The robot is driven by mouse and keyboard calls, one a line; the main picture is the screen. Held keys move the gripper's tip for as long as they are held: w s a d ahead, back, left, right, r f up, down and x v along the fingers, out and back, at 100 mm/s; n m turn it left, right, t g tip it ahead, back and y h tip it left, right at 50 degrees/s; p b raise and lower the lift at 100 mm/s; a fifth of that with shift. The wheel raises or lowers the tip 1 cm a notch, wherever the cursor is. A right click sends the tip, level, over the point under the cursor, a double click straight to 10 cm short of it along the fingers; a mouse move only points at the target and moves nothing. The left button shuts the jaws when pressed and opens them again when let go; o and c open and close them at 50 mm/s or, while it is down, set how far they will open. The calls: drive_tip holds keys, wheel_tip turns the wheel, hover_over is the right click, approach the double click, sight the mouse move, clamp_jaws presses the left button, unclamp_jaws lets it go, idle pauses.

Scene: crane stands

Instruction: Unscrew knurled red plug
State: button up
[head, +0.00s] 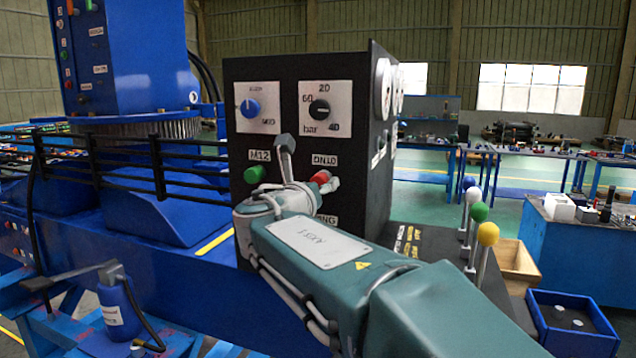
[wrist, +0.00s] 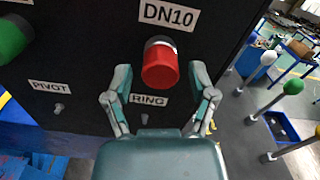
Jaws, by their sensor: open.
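The red plug (wrist: 160,66) sits on the black panel under the DN10 label in the wrist view. In the head view the red plug (head: 321,177) is partly hidden behind my arm and gripper. My gripper (wrist: 160,80) is open, with one finger on each side of the red plug and gaps visible between. Its depth from the plug is hard to judge. In the head view my gripper (head: 308,188) is close to the panel. Knurling on the plug is too small to make out.
A green plug (head: 254,174) under an M12 label is left of the red one on the black panel (head: 240,217). Knobs with dials are above. Levers with white, green and yellow balls (head: 487,233) stand to the right. A blue bin (head: 572,340) is lower right.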

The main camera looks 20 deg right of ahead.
drive_tip(key=m, duration=2.1)
drive_tip(key=shift+w+a+r, duration=0.1)
drive_tip(key=shift+a+r, duration=0.05)
drive_tip(key=shift+r, duration=0.05)
idle(0.5)
clamp_jaws()
drive_tip(key=shift+s, duration=0.2)
